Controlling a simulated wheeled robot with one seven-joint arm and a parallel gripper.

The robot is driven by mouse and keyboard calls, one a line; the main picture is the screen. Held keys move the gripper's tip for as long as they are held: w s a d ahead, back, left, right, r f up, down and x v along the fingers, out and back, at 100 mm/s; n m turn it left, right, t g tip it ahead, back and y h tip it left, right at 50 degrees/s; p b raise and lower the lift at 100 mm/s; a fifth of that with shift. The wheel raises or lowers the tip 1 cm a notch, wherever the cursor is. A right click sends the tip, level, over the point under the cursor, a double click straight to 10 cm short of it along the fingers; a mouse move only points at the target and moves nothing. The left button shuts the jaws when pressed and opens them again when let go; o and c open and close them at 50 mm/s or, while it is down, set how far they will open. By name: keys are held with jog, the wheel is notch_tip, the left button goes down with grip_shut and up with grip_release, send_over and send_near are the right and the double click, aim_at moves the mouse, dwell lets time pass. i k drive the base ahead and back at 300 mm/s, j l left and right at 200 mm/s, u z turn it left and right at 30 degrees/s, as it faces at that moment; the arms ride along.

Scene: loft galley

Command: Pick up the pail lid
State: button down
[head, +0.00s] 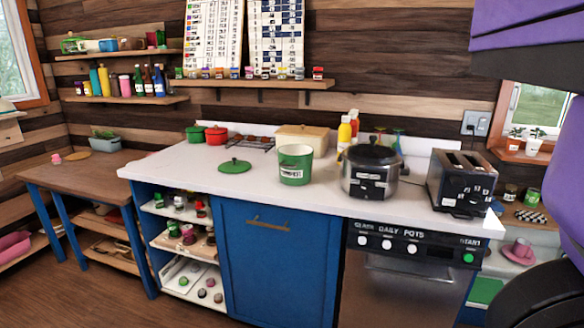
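The pail lid looks to be the flat green disc with a small knob (235,167), lying on the white counter (205,178). A green pail (295,172) with a white label stands upright just right of the lid, apart from it. The pail's top looks open, with a pale inside. My gripper is not in view. Only purple and black parts of my arm show along the right edge, far from the lid.
A silver and black cooker (370,172) and a black toaster (462,184) stand right of the pail. Behind are a wooden box (307,137), a dark rack (250,143), and red (215,135) and green (194,134) pots. Counter in front of the lid is clear.

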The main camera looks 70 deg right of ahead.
aim_at(235, 166)
jog(key=i+z, duration=0.25)
jog(key=z, duration=0.2)
jog(key=i+z, duration=0.25)
jog(key=z, duration=0.2)
